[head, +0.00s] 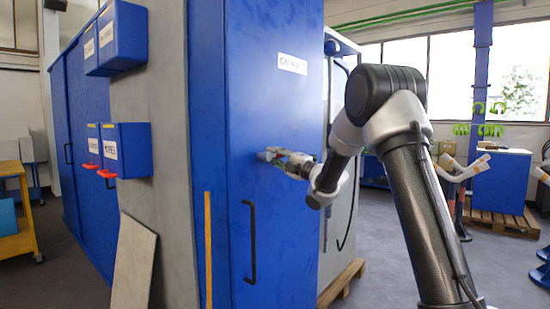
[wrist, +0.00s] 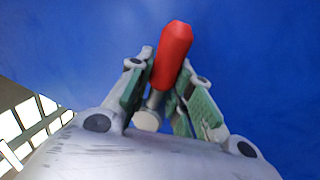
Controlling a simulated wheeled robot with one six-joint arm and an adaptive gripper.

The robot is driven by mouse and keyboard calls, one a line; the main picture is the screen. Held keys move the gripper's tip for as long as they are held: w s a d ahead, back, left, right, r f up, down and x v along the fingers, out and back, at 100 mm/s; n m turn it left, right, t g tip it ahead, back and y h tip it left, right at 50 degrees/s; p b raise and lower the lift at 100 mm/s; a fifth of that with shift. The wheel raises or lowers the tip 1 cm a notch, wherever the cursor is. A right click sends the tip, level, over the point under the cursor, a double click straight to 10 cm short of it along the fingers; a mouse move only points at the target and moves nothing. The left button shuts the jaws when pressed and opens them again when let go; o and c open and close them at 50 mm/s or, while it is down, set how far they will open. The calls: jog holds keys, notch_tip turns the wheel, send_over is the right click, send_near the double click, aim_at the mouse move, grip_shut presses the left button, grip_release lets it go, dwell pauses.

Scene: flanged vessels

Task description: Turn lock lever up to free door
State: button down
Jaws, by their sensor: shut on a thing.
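The lock lever (wrist: 174,50) has a red grip and shows in the wrist view against a blue surface. A pale round piece (wrist: 147,119) sits at its lower end. My gripper (wrist: 164,72) is shut on the lever, with a green-padded finger on each side of the red grip. In the head view my gripper (head: 270,155) is at the face of the tall blue door (head: 235,110), and the lever is hidden there behind the gripper. The door looks closed. A black vertical handle (head: 250,242) is on the door below my gripper.
Blue boxes (head: 127,150) stick out from the grey side wall at left, with small red levers beneath. A loose panel (head: 132,265) leans against that wall. A grey cabinet (head: 337,200) on a wooden pallet stands right of the door.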

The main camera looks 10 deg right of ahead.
dwell(0.3)
jog(key=c, duration=1.3)
grip_release()
jog(key=shift+o, duration=0.2)
jog(key=v, duration=1.2)
